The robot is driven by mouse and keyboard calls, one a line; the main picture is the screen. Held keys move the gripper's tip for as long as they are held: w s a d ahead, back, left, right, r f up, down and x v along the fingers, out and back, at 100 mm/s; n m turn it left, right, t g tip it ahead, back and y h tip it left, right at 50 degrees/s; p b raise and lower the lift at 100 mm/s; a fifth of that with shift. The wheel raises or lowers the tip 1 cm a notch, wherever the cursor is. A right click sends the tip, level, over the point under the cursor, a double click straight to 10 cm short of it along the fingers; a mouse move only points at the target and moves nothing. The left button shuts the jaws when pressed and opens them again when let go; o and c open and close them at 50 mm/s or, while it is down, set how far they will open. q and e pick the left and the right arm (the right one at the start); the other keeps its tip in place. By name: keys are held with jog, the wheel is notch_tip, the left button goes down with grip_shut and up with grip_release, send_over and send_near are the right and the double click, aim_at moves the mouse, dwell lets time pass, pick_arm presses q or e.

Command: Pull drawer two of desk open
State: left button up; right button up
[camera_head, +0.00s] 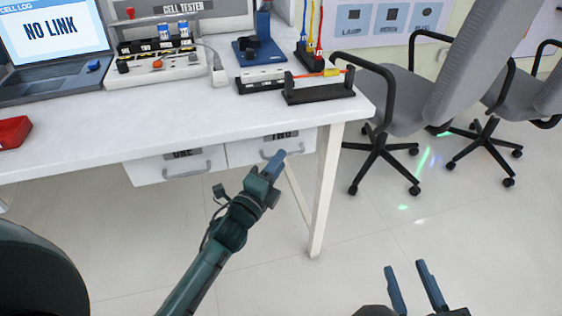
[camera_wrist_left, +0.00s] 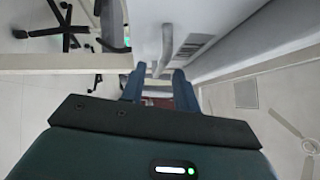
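Drawer two (camera_head: 243,152), a white front labelled TWO, sits under the desk top (camera_head: 200,125) at its right end and looks shut. Its grey handle (camera_head: 297,152) is partly hidden by my left gripper (camera_head: 273,160) in the head view. In the left wrist view, the handle (camera_wrist_left: 166,45) lies ahead of the two blue fingertips, in line with the gap between them. My left gripper (camera_wrist_left: 158,80) is open there; whether the handle is inside the gap is unclear. My right gripper (camera_head: 408,272) is open and empty, low over the floor at the lower right.
Drawer one (camera_head: 147,173) is shut to the left. A white desk leg (camera_head: 324,190) stands just right of my left gripper. Office chairs (camera_head: 405,100) stand further right. A laptop (camera_head: 55,45), cell tester (camera_head: 160,62) and red tray (camera_head: 12,131) are on the desk.

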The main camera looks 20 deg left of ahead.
pick_arm(q)
jog(key=shift+x, duration=0.95)
grip_shut()
